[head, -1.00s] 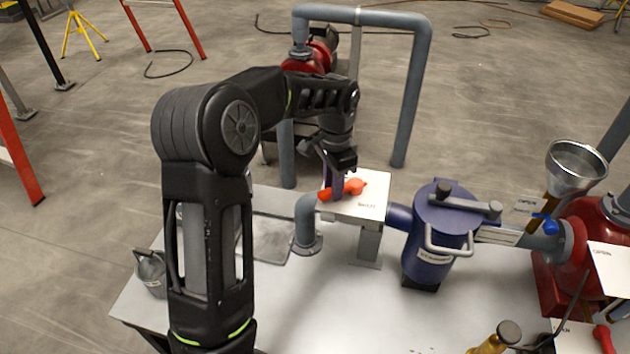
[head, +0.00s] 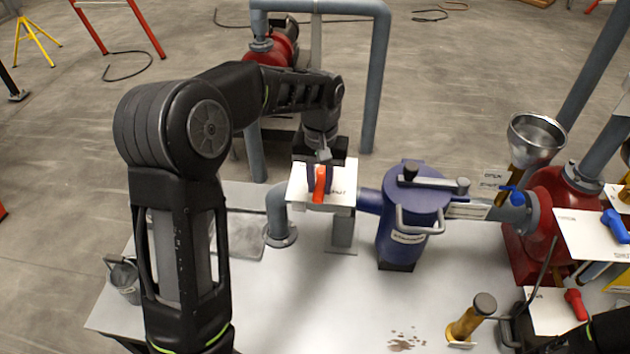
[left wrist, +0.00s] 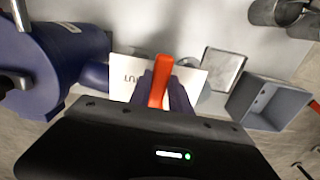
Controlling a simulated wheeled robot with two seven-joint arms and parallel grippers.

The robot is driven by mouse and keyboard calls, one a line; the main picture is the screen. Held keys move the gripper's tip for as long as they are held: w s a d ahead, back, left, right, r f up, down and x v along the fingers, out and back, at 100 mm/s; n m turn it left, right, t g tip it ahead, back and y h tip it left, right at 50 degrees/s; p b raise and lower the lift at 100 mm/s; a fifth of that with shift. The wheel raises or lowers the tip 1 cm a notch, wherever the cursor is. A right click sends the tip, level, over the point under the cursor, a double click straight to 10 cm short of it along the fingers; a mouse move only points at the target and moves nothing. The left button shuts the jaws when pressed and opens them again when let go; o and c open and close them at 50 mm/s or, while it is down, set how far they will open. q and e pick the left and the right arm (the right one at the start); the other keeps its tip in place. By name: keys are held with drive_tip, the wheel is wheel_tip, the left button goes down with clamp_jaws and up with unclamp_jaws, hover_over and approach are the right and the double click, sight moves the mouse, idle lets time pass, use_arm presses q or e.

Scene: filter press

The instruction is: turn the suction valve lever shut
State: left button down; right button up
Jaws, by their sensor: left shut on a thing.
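The suction valve lever (head: 320,186) is orange-red and sits over a white label plate (head: 342,193) left of the blue strainer pot. In the head view it points toward the front of the bench, across the pipe line. My left gripper (head: 318,172) reaches down from above and is shut on the lever. In the left wrist view the lever (left wrist: 159,72) stands between the two purple fingers (left wrist: 161,94), and the plate shows behind it with its lettering partly covered. The valve body under the plate is hidden.
The blue strainer (head: 410,220) with its handle stands just right of the plate. A grey pipe elbow (head: 278,215) rises on the left. A funnel (head: 537,138), a red pump (head: 545,205) and a brass-coloured handle (head: 472,318) are farther right.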

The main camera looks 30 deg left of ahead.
sight(321, 187)
use_arm(q)
drive_tip(key=shift+w+d+n, duration=0.1)
drive_tip(key=shift+d+n, duration=0.05)
drive_tip(key=shift+n, duration=0.15)
drive_tip(key=c, duration=1.2)
unclamp_jaws()
drive_tip(key=shift+r, duration=0.1)
wheel_tip(321, 187, up, 8)
drive_tip(key=shift+f, duration=0.15)
